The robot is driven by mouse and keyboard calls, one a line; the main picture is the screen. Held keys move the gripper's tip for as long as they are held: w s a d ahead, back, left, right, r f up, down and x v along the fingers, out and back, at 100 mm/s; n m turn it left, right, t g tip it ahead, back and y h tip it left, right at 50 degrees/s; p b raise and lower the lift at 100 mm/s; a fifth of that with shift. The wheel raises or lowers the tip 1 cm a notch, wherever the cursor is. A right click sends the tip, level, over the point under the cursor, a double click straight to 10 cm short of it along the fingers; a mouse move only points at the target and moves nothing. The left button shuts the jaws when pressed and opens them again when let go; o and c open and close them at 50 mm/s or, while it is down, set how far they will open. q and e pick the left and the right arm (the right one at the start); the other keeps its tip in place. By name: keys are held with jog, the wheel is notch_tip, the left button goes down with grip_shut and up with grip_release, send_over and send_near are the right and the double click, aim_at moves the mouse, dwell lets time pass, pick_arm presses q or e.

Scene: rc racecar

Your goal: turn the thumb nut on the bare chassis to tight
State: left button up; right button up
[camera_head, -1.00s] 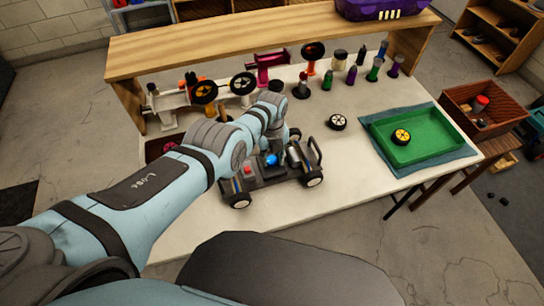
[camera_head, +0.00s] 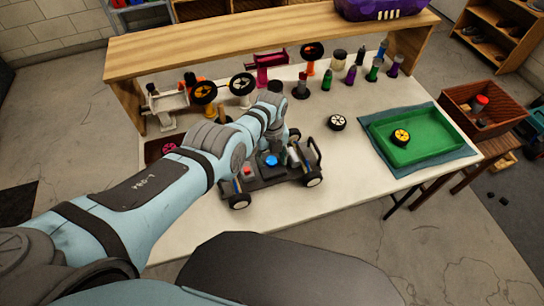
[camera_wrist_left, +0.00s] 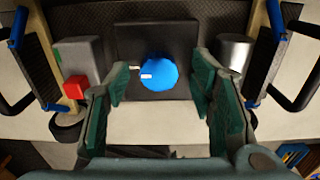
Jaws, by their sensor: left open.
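The bare chassis (camera_head: 262,183) stands on the white table, with dark wheels at its corners. The blue thumb nut (camera_head: 271,160) sits on a dark block in its middle. In the left wrist view the round blue nut (camera_wrist_left: 160,72) has a white mark on its left side, and a small pale mark shows on the block just left of it. My left gripper (camera_wrist_left: 159,82) is open, its green-padded fingers on either side of the nut with gaps between. In the head view its fingers are hidden behind my arm. My right gripper is not in view.
Beside the nut are a red button (camera_wrist_left: 76,87) on a grey box and a silver cylinder (camera_wrist_left: 235,50). A green tray (camera_head: 425,154) holding a wheel is at right. Several bottles and stands line the back. The front-right table is clear.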

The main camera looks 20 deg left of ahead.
aim_at(272, 160)
pick_arm(q)
jog(key=shift+w+r, duration=0.1)
jog(key=shift+r, duration=0.35)
notch_tip(272, 160, up, 11)
dwell(0.4)
